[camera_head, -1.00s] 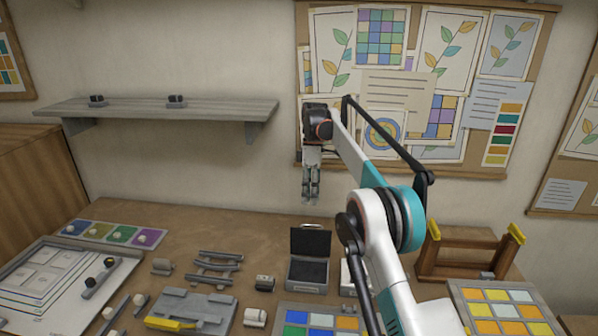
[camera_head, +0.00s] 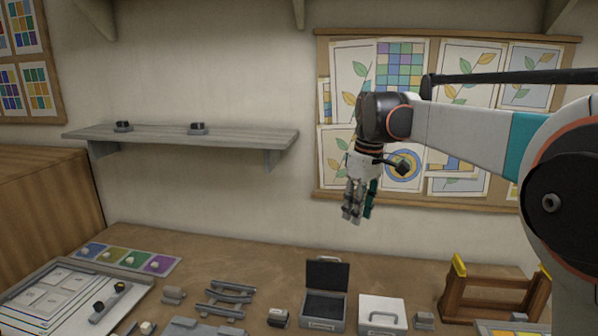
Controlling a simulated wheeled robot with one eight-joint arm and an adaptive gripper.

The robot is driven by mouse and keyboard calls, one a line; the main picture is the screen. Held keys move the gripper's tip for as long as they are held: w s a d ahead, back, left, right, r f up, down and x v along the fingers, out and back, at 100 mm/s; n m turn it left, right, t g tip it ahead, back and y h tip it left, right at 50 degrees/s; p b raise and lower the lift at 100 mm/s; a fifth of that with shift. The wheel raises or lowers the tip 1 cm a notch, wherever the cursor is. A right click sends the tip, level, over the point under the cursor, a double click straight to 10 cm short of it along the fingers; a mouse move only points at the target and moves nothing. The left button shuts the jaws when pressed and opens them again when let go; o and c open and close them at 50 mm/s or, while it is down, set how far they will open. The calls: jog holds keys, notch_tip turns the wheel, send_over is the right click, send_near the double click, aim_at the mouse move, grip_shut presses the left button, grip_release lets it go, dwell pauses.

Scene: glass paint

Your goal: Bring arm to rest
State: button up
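My gripper (camera_head: 355,215) hangs pointing down in front of the pinboard's lower left part, above the workbench. Its fingers look close together, but the side view does not show whether they are open or shut. I see nothing held in it. My white and teal arm reaches in from the right edge, with a large dark joint close to the camera. The gripper is well clear of the bench and apart from the open case below it.
The workbench (camera_head: 240,262) holds an open dark case (camera_head: 323,310), a closed white case (camera_head: 382,315), a wooden rack (camera_head: 490,292), a metal rack (camera_head: 226,298) and a colour strip (camera_head: 125,258). A grey wall shelf (camera_head: 180,138) is left of my gripper. The pinboard (camera_head: 330,190) is behind.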

jog(key=s+d+f+m+t+b, duration=0.1)
jog(key=s+d+f+m+t, duration=0.1)
jog(key=s, duration=0.7)
jog(key=s+d+f+m+t+b, duration=0.1)
jog(key=s+d+m+b, duration=0.15)
jog(key=s, duration=0.55)
jog(key=s+d+f+m+t+b, duration=0.1)
jog(key=s+f+m+t, duration=0.2)
jog(key=s+f, duration=0.9)
jog(key=s+m, duration=0.1)
jog(key=s, duration=0.2)
jog(key=shift+f+h, duration=0.4)
